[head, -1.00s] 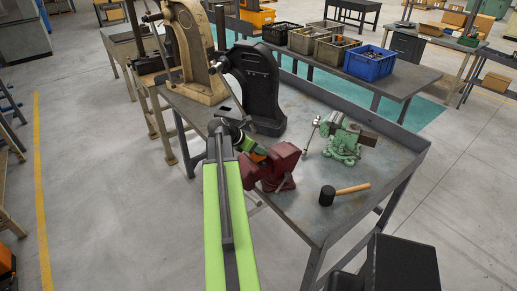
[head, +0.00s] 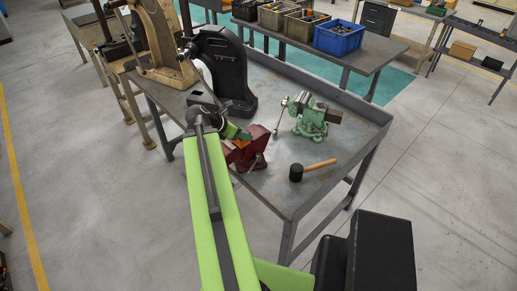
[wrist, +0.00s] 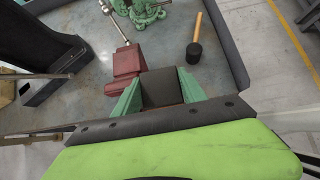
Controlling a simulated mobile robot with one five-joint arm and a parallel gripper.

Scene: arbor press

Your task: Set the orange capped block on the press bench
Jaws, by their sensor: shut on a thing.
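My gripper (head: 240,138) is shut on a block. In the wrist view the block (wrist: 158,90) shows a dark grey face between the two green fingers, with a thin reddish edge below. In the head view only a small orange patch of it shows beside the green finger, in front of the red vise. The grey metal press bench (head: 345,150) lies beneath and beyond. The gripper is over the bench's near left side; whether the block touches anything there cannot be told.
A red vise (head: 250,157) is close to the gripper. A green vise (head: 312,118) and a black-headed mallet (head: 312,170) are to the right. A black press (head: 225,70) and a tan press (head: 160,40) stand behind. Bare bench top lies between the mallet and the right lip.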

